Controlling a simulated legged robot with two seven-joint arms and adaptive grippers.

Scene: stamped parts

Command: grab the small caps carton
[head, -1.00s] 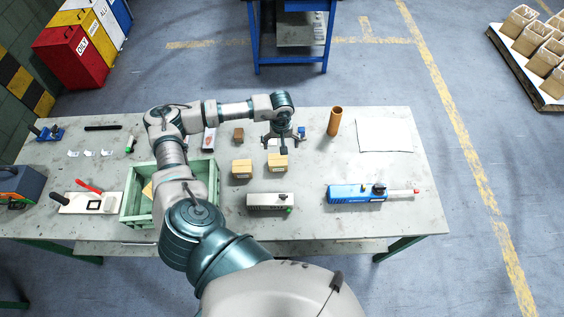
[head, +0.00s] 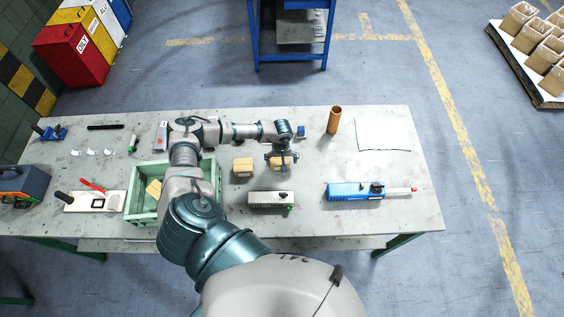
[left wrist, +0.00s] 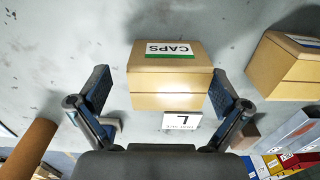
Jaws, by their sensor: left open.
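The small caps carton (left wrist: 170,78) is a tan box with a white and green label reading CAPS, upside down in the left wrist view. In the head view the caps carton (head: 288,166) is partly hidden under my left gripper (head: 280,159). In the left wrist view my left gripper (left wrist: 161,90) is open, with one finger on each side of the carton's near part. My right gripper is in neither view.
A similar tan carton (head: 242,166) stands just left of the caps carton; the left wrist view shows it at right (left wrist: 283,70). A grey device (head: 268,199) lies nearer, a brown cylinder (head: 334,121) behind right, and a green crate (head: 131,197) left.

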